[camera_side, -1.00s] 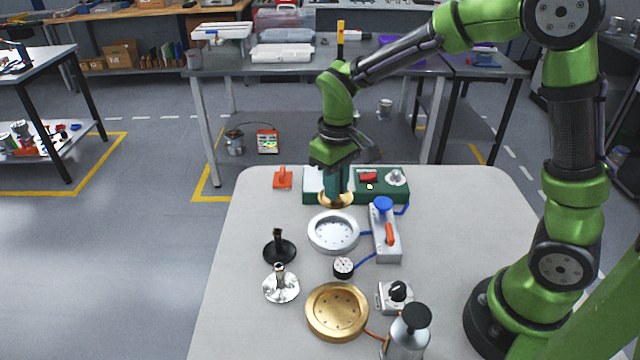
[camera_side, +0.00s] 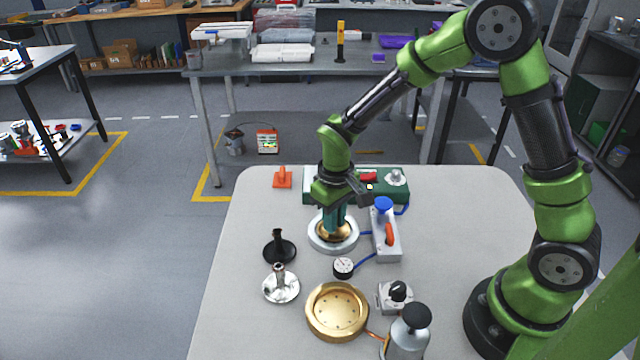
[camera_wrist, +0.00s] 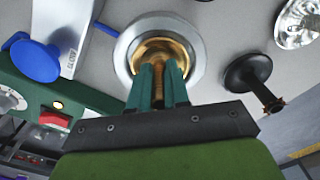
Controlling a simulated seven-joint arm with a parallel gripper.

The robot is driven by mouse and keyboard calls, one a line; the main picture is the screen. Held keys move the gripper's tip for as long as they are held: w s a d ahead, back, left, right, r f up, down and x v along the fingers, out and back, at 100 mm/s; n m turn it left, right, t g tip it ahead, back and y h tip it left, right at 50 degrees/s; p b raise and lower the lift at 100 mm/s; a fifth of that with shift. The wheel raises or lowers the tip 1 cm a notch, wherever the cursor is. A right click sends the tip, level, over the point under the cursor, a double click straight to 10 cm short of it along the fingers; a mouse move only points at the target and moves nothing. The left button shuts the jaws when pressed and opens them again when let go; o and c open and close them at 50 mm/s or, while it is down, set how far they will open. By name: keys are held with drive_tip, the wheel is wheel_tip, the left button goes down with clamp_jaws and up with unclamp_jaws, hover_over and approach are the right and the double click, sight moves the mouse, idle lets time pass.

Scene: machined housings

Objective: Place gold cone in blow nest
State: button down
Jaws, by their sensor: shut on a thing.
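The gold cone (camera_side: 334,236) is in my gripper (camera_side: 333,222), which is shut on its upper stem. The cone is over or inside the silver ring-shaped nest (camera_side: 316,242), roughly centred in its rim. In the wrist view the gold cone (camera_wrist: 165,48) shows between my gripper's teal fingers (camera_wrist: 160,88), with the silver rim (camera_wrist: 123,52) around it. Whether the cone touches the nest floor is hidden. The nest connects by a blue tube to a grey block with a blue knob (camera_side: 383,204) and an orange lever (camera_side: 390,234).
A gold dish (camera_side: 337,311) lies nearer the front, beside a grey bottle (camera_side: 408,335) and a black-knobbed box (camera_side: 396,295). A black stand (camera_side: 279,249) and a chrome stand (camera_side: 281,288) are left of the nest. A gauge (camera_side: 343,267) and a green box (camera_side: 398,190) are close by. The table's left front is clear.

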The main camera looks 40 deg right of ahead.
drive_tip(key=c, duration=1.1)
unclamp_jaws()
drive_tip(key=shift+f, duration=0.1)
wheel_tip(320, 180, up, 11)
drive_tip(key=shift+r, duration=0.1)
drive_tip(key=shift+s+r, duration=0.1)
drive_tip(key=shift+r, duration=0.6)
drive_tip(key=s+d+r+m+t+y, duration=0.1)
drive_tip(key=s+r+m+t, duration=0.1)
drive_tip(key=s, duration=0.5)
drive_tip(key=s+d+r+m+t+y, duration=0.1)
drive_tip(key=s+r+m+t, duration=0.1)
drive_tip(key=s+r+t, duration=0.3)
drive_tip(key=shift+s+a+v, duration=0.25)
drive_tip(key=shift+v, duration=1.4)
drive_tip(key=shift+d+f, duration=0.1)
